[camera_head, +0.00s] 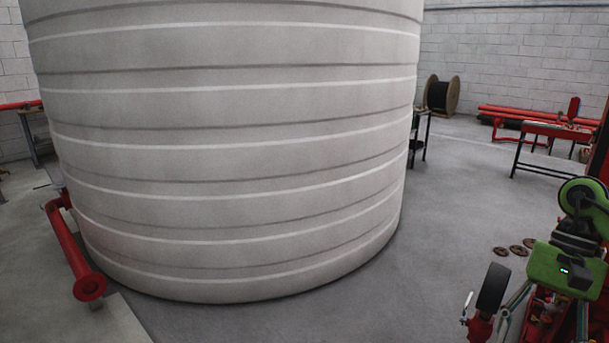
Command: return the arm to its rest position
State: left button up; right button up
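Neither of my grippers can be made out in the head view, and no arm comes in from the left. The fire pumpset machinery (548,265) stands at the lower right, partly cut off by the picture edge. It has green housings, red parts and a black box with small green lights. A black wheel-like part (492,288) stands at its left side.
A large ribbed grey tank (235,150) fills the centre and left. A red flanged pipe (75,250) lies at its left. A red workbench (543,130), a cable reel (441,95) and dark rings (515,249) stand or lie right. Grey floor (450,200) is open between.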

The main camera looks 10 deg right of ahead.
jog(key=x, duration=1.2)
jog(key=shift+d, duration=0.15)
